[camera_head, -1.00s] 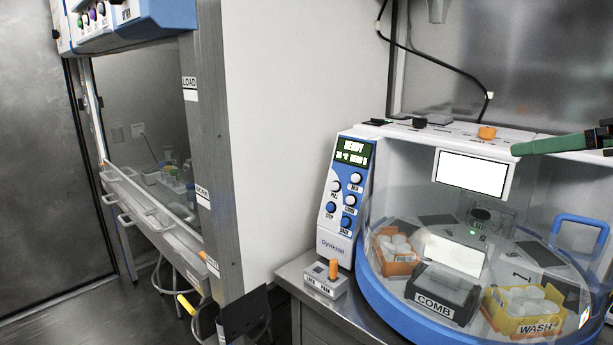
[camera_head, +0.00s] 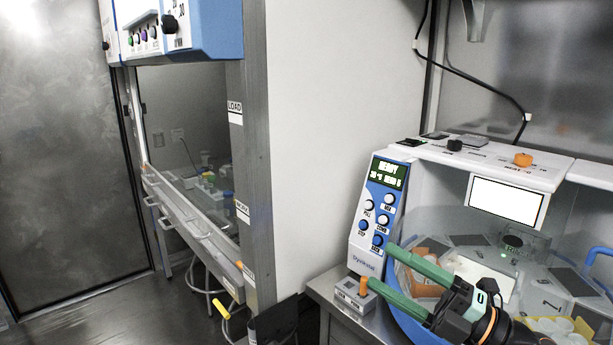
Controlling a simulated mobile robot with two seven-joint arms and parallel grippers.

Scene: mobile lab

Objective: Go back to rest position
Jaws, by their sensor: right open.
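My right gripper (camera_head: 377,266) comes in from the lower right in the head view. Its two long green fingers are spread apart with nothing between them. The fingertips point left, in front of the lower part of the blue control panel (camera_head: 381,205) and near the small grey box with an orange lever (camera_head: 355,292). I cannot tell whether they touch either. My gripper hides part of the round machine (camera_head: 402,318) and its contents. My left gripper is not in view.
The machine has a clear front cover and an orange knob (camera_head: 522,160) on top. A glass-fronted cabinet (camera_head: 187,120) with a handled rail stands at left, beside a grey door (camera_head: 60,150). The floor (camera_head: 110,318) at lower left looks clear.

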